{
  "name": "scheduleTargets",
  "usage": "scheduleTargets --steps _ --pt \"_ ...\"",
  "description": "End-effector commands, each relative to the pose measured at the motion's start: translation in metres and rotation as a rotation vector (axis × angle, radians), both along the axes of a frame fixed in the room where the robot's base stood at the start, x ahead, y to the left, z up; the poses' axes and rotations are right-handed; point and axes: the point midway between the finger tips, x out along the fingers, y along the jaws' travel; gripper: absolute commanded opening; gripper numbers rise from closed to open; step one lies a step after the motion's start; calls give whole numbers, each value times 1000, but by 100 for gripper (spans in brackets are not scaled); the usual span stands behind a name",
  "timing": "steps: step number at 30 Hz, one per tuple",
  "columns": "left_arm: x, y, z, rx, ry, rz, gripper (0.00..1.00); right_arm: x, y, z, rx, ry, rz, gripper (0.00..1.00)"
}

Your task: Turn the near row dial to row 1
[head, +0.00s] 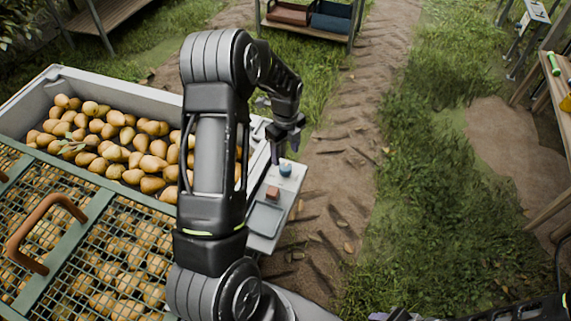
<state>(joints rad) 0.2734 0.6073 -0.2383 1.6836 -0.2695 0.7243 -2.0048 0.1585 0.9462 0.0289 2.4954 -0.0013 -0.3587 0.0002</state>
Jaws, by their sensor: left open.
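A small grey panel (264,219) is fixed beside the pear bin, just right of my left arm. A blue round knob (286,168), which looks like the dial, stands at its far end; its setting is too small to read. A reddish-brown block-like part (272,193) sits nearer on the panel. My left gripper (282,149) is open and points down just above the blue knob; I cannot tell whether it touches it. My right gripper (392,315) shows only partly at the bottom edge, and its jaws cannot be made out.
A grey bin (62,76) full of pears stands on the left, with a green mesh lid (62,227) and brown handle in front. A rack with crates (318,16) stands at the back. A wooden table (558,95) is at the right edge. A dirt path and grass lie between.

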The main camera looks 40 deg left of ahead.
Motion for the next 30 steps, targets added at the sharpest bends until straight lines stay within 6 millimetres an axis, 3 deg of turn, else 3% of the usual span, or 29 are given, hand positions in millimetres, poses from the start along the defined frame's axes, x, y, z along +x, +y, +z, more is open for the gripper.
scheduleTargets --steps 13,23,30 --pt "-1 0 -62 0 1 1 59 0 0 2 0 0 0 45" --pt "0 0 -66 1 -1 1 59 0 0 2 0 0 0 45" --pt "0 0 -66 0 -1 1 41 0 0 2 0 0 0 45"
